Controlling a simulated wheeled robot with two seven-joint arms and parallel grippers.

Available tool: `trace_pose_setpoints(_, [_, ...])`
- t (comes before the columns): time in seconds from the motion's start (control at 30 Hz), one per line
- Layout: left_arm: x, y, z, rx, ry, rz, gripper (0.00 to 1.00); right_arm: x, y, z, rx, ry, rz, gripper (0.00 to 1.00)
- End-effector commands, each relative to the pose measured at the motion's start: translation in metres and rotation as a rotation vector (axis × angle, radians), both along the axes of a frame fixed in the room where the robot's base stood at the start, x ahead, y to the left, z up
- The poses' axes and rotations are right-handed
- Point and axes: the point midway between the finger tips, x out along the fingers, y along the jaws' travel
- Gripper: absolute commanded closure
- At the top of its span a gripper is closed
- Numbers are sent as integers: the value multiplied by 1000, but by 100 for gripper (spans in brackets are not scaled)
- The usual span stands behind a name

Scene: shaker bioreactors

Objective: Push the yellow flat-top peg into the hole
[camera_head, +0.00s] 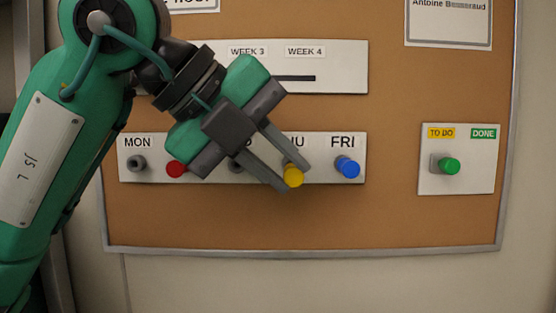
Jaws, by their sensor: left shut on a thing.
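The yellow flat-top peg (293,176) is at the strip of weekday holes, just below the partly hidden THU label. My left gripper (290,176) reaches in from the upper left, and its two grey fingers are shut on the yellow peg. The peg's round face shows at the fingertips. Its hole is hidden behind the peg and fingers, so I cannot tell how deep the peg sits. The weekday strip (320,168) is white and fixed to the cork board. My right gripper is not in view.
A red peg (176,169) and a blue peg (347,167) stand on either side along the strip. A grey socket (137,163) is under MON. A green peg (449,166) is on the TO DO/DONE panel (470,185) at right. The cork board (300,220) is clear below.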

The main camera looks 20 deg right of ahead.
Motion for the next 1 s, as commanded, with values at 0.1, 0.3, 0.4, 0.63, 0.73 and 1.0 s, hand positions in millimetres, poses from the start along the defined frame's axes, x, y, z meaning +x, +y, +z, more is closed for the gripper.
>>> trace_pose_setpoints(0.1, [10, -3, 2, 0, 4, 0, 100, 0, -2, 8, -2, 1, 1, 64])
trace_pose_setpoints(0.3, [24, -7, 1, 2, 3, -2, 100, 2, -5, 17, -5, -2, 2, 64])
trace_pose_setpoints(0.4, [23, -7, -1, 1, 1, -2, 100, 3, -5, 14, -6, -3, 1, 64])
trace_pose_setpoints(0.63, [23, -7, -1, 1, -1, 0, 100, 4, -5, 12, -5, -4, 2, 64])
trace_pose_setpoints(0.73, [23, -6, -2, 1, -3, 3, 100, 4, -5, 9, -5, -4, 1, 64])
trace_pose_setpoints(1.0, [23, -7, -1, 0, -4, 5, 100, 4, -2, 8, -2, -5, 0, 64])
